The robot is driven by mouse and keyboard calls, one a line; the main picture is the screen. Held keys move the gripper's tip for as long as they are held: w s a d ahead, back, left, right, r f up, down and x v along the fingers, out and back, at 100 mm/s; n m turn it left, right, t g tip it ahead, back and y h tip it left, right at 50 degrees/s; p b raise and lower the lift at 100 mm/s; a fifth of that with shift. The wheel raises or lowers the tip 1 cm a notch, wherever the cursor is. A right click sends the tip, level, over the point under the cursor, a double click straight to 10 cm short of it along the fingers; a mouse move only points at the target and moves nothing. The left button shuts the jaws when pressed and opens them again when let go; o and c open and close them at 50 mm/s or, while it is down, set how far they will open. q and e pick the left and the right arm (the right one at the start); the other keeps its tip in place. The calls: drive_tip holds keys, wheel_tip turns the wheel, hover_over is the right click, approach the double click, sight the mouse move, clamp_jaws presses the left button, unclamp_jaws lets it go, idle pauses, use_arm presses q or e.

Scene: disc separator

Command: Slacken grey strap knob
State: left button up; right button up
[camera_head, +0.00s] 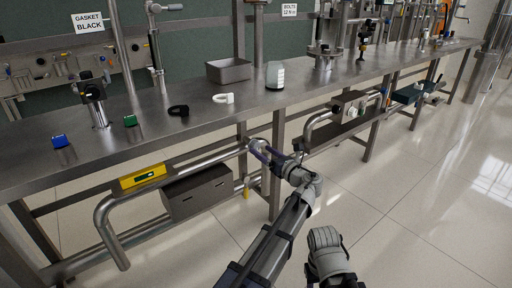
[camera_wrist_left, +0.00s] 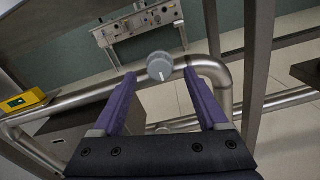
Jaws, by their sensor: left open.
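The grey strap knob (camera_wrist_left: 160,67) is round with a white line on its face, on the pipe under the bench in the left wrist view. It also shows small in the head view (camera_head: 258,144), partly hidden by my gripper. My left gripper (camera_head: 262,153) is open, with purple fingers reaching toward the pipe. In the left wrist view the fingertips (camera_wrist_left: 159,73) lie either side of the knob; I cannot tell how deep it sits between them or whether they touch it.
A steel bench (camera_head: 200,103) runs above the pipe. A yellow gauge (camera_head: 142,176) and a dark box (camera_head: 197,192) are left of my gripper. A bench leg (camera_head: 277,165) stands close by. The tiled floor at right is clear.

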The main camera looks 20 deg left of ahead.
sight(257, 147)
use_arm(q)
drive_tip(key=shift+x, duration=2.3)
clamp_jaws()
